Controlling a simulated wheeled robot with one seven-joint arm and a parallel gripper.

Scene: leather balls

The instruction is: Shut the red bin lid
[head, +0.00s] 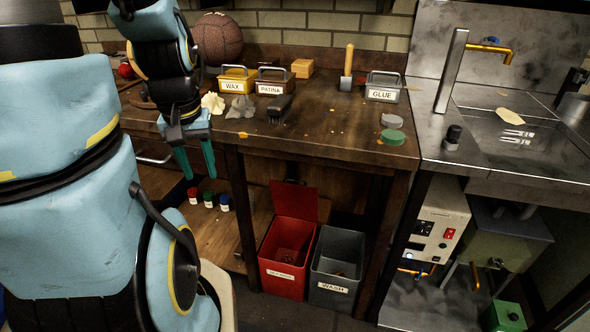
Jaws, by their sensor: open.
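The red bin (284,278) stands on the floor under the workbench, with a pale label on its front. Its red lid (294,201) is open, raised upright at the back of the bin. The inside of the bin shows, with some small things at its bottom that are too small to tell. My gripper (194,163) hangs pointing down in front of the bench's left part, up and to the left of the red bin. Its two green fingers are apart with nothing between them. It touches neither bin nor lid.
A grey bin (335,285) labelled WASH stands open right of the red bin. The workbench (325,135) overhangs both, with a dark leg (240,215) to their left. Small paint jars (209,199) sit on the low shelf. A metal sink unit (480,160) stands at the right.

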